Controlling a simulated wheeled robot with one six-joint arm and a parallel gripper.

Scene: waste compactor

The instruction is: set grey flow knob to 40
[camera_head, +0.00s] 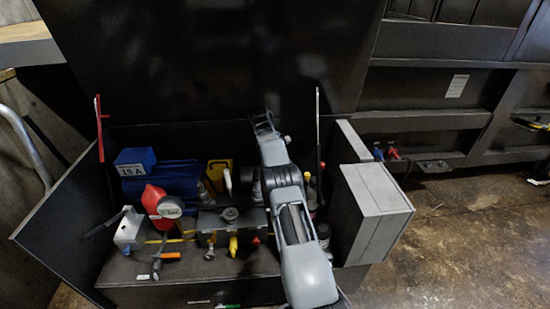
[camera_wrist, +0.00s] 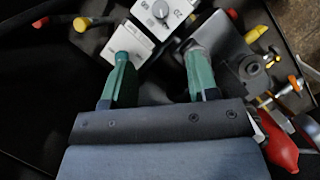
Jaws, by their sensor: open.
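In the wrist view, a grey round knob (camera_wrist: 160,9) sits on a white dial plate (camera_wrist: 178,24) with printed figures at the top edge. The plate is partly cut off by the frame, and I cannot tell the knob's setting. My gripper (camera_wrist: 158,62) has two green fingers spread apart with nothing between them. The knob lies beyond the fingertips, apart from them. In the head view, my gripper (camera_head: 265,123) is at the back of the workspace, its fingers small. I cannot make out the dial plate there.
A dark box (camera_head: 235,222) with a round dark knob (camera_head: 229,213) stands in front. A red bulb-shaped item (camera_head: 160,202), a blue box (camera_head: 135,161) and an orange-handled hammer (camera_head: 160,262) are on the left. A grey cabinet (camera_head: 378,205) stands on the right.

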